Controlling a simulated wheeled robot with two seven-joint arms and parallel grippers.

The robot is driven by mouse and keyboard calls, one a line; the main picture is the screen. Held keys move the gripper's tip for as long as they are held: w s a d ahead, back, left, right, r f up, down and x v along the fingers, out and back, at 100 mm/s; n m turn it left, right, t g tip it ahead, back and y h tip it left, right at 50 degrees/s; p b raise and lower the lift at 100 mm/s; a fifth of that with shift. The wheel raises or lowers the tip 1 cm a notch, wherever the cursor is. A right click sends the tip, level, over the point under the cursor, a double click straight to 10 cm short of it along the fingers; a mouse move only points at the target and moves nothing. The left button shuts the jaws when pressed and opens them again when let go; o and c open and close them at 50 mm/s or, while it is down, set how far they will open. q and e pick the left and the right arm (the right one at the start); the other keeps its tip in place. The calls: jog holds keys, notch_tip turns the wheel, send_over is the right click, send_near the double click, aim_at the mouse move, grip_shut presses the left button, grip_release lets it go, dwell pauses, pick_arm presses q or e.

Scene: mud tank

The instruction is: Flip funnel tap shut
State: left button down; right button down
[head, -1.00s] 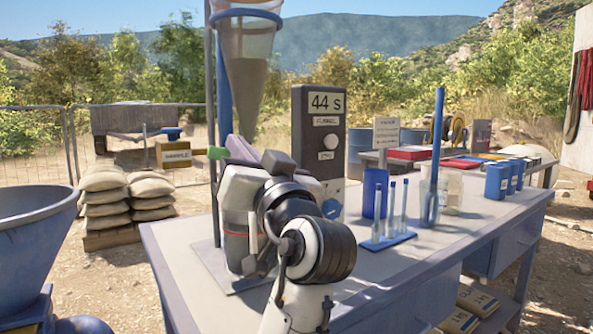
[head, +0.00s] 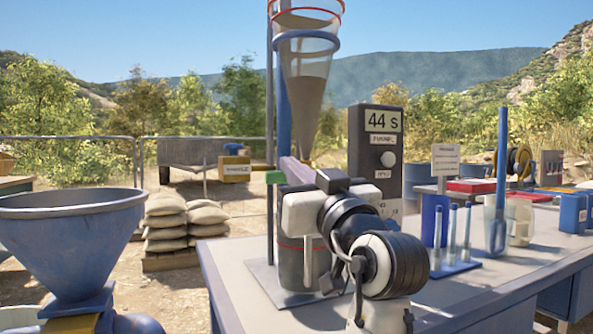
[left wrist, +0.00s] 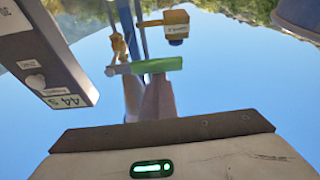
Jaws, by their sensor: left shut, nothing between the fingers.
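The clear funnel (head: 305,80), filled with grey-brown mud, hangs in a blue ring on a stand above the table. The green tap lever (head: 274,177) shows just left of my left gripper's fingertips; it also lies crosswise in the left wrist view (left wrist: 145,65). A brass tap part (left wrist: 119,46) shows beside it there. My left gripper (head: 295,172) is shut and empty, below the funnel, with its purple-grey fingers close to the lever; I cannot tell whether they touch. The arm hides most of the tap and funnel tip. My right gripper is out of view.
A grey timer box (head: 376,155) reading 44 s stands close right of the gripper. A tube rack (head: 455,268) and a blue cup (head: 434,220) stand farther right on the table. A big blue hopper (head: 70,235) is at left.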

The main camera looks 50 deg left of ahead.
pick_arm(q)
jog(key=shift+f, duration=0.1)
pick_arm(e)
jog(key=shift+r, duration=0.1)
